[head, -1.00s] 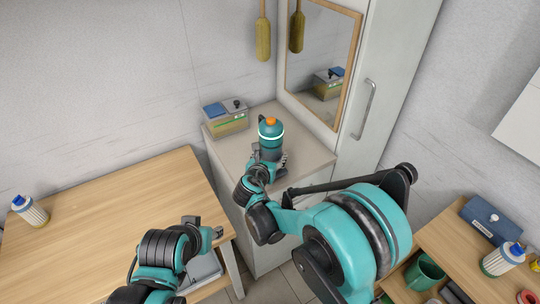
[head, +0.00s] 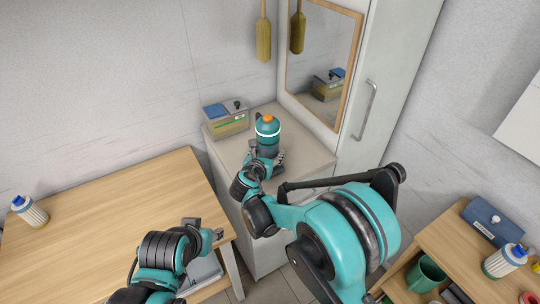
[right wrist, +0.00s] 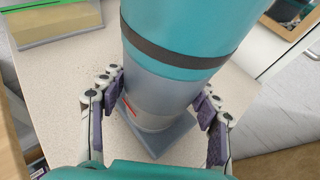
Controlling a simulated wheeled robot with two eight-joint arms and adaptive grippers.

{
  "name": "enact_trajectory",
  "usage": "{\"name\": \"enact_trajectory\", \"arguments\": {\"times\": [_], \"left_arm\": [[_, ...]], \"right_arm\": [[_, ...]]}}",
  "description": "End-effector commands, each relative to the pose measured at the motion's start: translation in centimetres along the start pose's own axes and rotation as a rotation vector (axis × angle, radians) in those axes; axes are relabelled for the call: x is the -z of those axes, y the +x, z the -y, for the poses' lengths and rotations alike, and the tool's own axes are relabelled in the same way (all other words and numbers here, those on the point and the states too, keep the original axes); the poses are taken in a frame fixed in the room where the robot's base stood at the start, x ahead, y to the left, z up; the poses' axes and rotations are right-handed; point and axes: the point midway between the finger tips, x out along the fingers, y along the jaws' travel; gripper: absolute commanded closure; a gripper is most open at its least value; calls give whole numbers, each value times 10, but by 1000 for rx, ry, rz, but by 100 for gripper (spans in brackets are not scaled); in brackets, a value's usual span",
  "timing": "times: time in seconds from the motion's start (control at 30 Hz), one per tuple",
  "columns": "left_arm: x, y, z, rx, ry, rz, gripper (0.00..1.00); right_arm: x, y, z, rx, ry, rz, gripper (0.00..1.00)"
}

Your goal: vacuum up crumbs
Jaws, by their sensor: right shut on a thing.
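A teal vacuum (head: 267,130) with an orange top stands upright on the pale counter (head: 220,150). My right gripper (head: 266,158) is shut around its lower part. In the right wrist view, the fingers of my right gripper (right wrist: 160,108) are on both sides of the grey lower section of the vacuum (right wrist: 160,85), above a flat grey foot at the counter surface. Fine specks that may be crumbs (right wrist: 85,65) show left of it; they are too small to tell surely. My left gripper (head: 208,230) is over the wooden table's right end, its jaw opening unclear.
A box with a blue top (head: 226,120) stands at the counter's back left. A mirror (head: 322,60) and a tall cabinet (head: 385,75) rise behind. A bottle (head: 30,210) stands on the wooden table (head: 110,210). A shelf with a green mug (head: 425,274) is at right.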

Motion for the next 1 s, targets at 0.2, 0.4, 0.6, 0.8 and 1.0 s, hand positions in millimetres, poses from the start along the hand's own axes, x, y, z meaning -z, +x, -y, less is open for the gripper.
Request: {"name": "enact_trajectory", "arguments": {"times": [0.2,0.4,0.6,0.8,1.0], "left_arm": [[-1,1,0,0,0,0,60],[-1,1,0,0,0,0,60],[-1,2,0,0,0,0,60],[-1,2,0,0,0,0,60],[-1,2,0,0,0,0,60]], "right_arm": [[-3,8,-8,0,-1,1,73],[-5,14,-16,0,-1,1,73],[-6,18,-19,0,-1,1,73],[-6,18,-19,0,-1,1,73],[-7,20,-22,0,-1,1,73]]}}
